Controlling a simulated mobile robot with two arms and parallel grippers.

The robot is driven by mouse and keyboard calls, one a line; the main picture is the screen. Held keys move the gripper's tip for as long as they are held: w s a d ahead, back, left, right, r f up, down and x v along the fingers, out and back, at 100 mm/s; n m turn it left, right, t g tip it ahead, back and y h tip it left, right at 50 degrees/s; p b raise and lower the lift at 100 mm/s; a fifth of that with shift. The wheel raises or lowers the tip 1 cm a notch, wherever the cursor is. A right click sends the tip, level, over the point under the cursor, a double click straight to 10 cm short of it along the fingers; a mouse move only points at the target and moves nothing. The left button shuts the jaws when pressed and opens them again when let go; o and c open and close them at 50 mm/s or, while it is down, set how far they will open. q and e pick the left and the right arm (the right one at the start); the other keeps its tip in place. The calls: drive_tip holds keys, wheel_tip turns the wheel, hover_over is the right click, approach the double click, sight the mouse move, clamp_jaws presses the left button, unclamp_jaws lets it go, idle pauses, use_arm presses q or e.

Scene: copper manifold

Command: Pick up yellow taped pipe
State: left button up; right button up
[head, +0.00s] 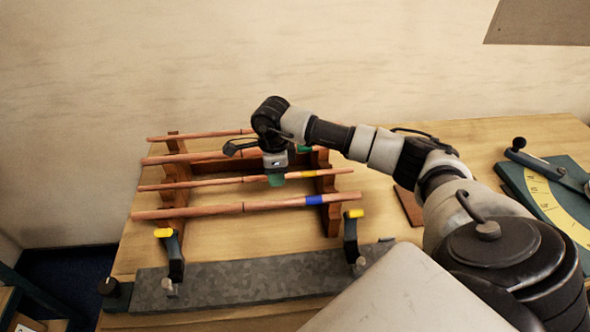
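The yellow taped pipe (220,182) is a copper pipe with a yellow band near its right part. It lies level across a wooden rack (331,205), between a blue-banded pipe in front and other pipes behind. My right gripper (277,176) reaches down from above at this pipe, just left of the yellow band. A green fingertip shows in front of the pipe and hides a short piece of it. The other finger is not clearly seen, so I cannot tell if the gripper grips the pipe. My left gripper is out of view.
The blue-banded pipe (270,205) lies close in front, and another pipe (200,156) lies close behind. A grey slab (230,281) with yellow-topped clamps (351,238) is at the table's front. A green bender with a yellow dial (556,205) stands at right.

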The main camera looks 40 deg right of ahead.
clamp_jaws()
idle(1.2)
